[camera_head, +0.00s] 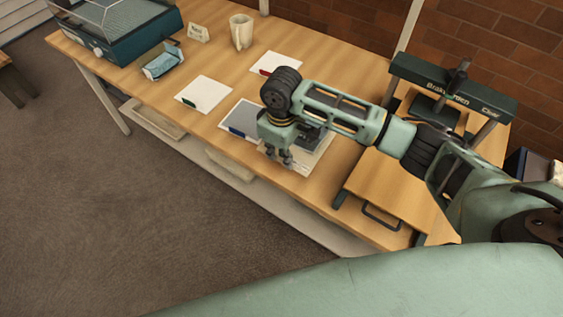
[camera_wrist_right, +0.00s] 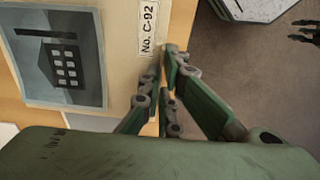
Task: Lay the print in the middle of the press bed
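The print (camera_wrist_right: 65,62), a grey picture of a dark building, sits on a cream mount (camera_wrist_right: 120,50) labelled "No. C-92". In the head view the mount (camera_head: 316,160) lies by the table's front edge, partly hidden by my right arm. My right gripper (camera_head: 279,157) points down at its front left part. In the wrist view its fingers (camera_wrist_right: 164,62) come close together at the mount's labelled edge; I cannot tell whether they pinch it. Dark fingertips, apparently my left gripper (camera_wrist_right: 302,30), show apart over the floor. The press (camera_head: 452,88) stands right, with a bare wooden bed (camera_head: 385,190).
White cards with a green mark (camera_head: 205,92) and a red mark (camera_head: 277,62) lie on the table (camera_head: 330,50). A handle (camera_head: 380,216) sticks out at the press bed's front.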

